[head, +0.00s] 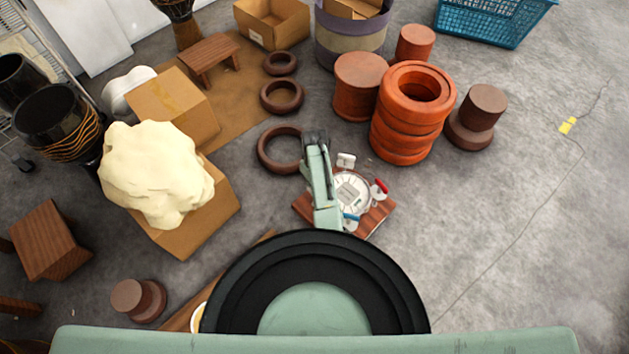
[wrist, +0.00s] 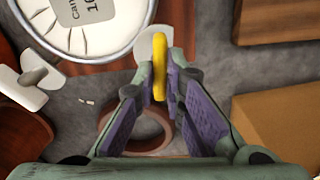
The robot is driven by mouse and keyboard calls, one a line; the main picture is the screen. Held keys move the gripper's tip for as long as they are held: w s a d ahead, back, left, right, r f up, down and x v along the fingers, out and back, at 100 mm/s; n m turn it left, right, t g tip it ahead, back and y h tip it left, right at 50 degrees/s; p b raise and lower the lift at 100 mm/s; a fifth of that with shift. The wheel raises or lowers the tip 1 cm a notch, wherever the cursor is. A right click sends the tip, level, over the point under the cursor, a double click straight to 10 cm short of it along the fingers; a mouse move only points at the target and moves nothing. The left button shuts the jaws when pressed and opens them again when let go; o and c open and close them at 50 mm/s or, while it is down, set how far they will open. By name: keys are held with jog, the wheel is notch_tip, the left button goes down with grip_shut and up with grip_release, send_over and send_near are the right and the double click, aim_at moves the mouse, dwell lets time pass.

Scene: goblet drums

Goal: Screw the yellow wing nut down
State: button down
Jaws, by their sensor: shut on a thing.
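In the wrist view, the yellow wing nut (wrist: 158,112) stands edge-on between the purple-padded fingers of my gripper (wrist: 162,82), which is shut on it. A pale rounded piece (wrist: 149,45) shows just beyond it. What lies under the nut is hidden, so I cannot tell how it sits. A round white disc with a metal rim (wrist: 85,22) and print is at upper left. In the head view, this disc (head: 352,190) lies on a reddish wooden board (head: 377,217); my arm covers its left side, and the yellow nut is not visible there.
A white wing-shaped piece (wrist: 30,76) is left in the wrist view. Red (head: 380,186) and blue (head: 350,217) pieces sit at the disc's rim. A brown ring (head: 277,151) lies left of my arm. Orange stacked rings (head: 405,135) stand behind.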

jog(key=shift+s+d+m, duration=0.1)
jog(key=shift+m, duration=0.2)
dwell(0.4)
jog(key=c, duration=1.7)
grip_release()
jog(key=shift+o, duration=0.2)
notch_tip(320, 180, up, 12)
jog(key=shift+r, duration=0.1)
